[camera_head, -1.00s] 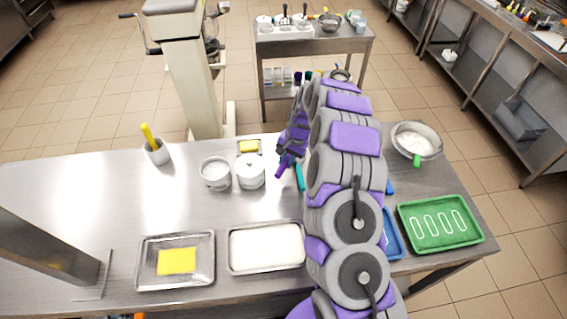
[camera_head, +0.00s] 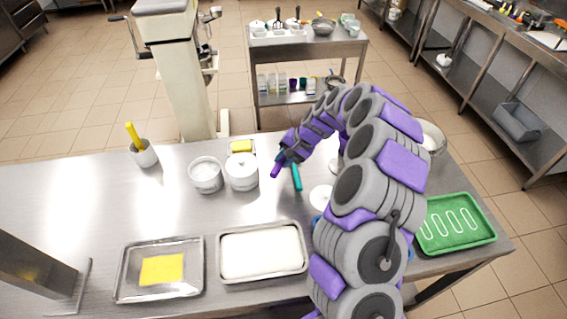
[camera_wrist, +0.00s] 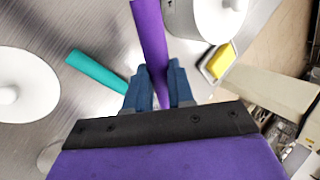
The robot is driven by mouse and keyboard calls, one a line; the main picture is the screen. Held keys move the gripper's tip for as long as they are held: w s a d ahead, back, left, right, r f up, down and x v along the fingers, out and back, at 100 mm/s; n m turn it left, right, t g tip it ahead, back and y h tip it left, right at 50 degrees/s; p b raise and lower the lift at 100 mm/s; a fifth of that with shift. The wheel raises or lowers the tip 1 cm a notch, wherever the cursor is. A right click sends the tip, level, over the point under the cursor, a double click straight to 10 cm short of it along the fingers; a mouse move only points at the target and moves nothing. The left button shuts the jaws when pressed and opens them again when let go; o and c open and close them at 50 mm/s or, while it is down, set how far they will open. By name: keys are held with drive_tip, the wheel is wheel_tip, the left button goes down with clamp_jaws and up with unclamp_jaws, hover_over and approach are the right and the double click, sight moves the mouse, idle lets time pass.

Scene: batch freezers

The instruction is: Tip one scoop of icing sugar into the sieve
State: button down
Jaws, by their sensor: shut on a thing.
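My gripper (camera_head: 285,156) is above the table, right of a lidded white pot (camera_head: 241,172). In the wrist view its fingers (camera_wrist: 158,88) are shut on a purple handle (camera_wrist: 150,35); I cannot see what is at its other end. An open pot with white contents (camera_head: 206,176) stands left of the lidded pot; I cannot tell whether this is icing sugar. A teal handle (camera_head: 296,178) lies just right of the gripper. A metal bowl with white contents (camera_head: 432,137) is partly behind my arm; I cannot tell whether it holds the sieve.
A white knobbed disc (camera_head: 321,198) lies near my arm. A white-filled tray (camera_head: 262,252), a tray with a yellow sheet (camera_head: 160,270) and a green tray (camera_head: 455,224) line the front. A yellow-handled tool stands in a cup (camera_head: 144,153). The table's left middle is clear.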

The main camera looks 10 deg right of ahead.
drive_tip(key=shift+s+a+f+t+y+b, duration=0.1)
drive_tip(key=shift+a+f+t+y+b, duration=0.4)
drive_tip(key=shift+b, duration=1)
drive_tip(key=d+y+b, duration=0.1)
drive_tip(key=y+b, duration=0.1)
drive_tip(key=b, duration=0.3)
drive_tip(key=shift+s+d+t, duration=0.1)
drive_tip(key=shift+t, duration=0.3)
drive_tip(key=shift+f+t+y+b, duration=0.15)
drive_tip(key=shift+t+y+b, duration=0.2)
drive_tip(key=shift+b, duration=0.85)
drive_tip(key=shift+s+d+f+t+y, duration=0.15)
drive_tip(key=shift+t+y, duration=0.3)
drive_tip(key=shift+y, duration=0.5)
drive_tip(key=shift+s+d+f+n+t+y, duration=0.1)
drive_tip(key=shift+d+f+n+t+y, duration=0.15)
drive_tip(key=shift+y, duration=0.35)
drive_tip(key=shift+f+t+y, duration=0.2)
drive_tip(key=shift+t+y, duration=0.25)
drive_tip(key=shift+y, duration=0.55)
drive_tip(key=shift+a+r, duration=0.1)
drive_tip(key=shift+r, duration=0.05)
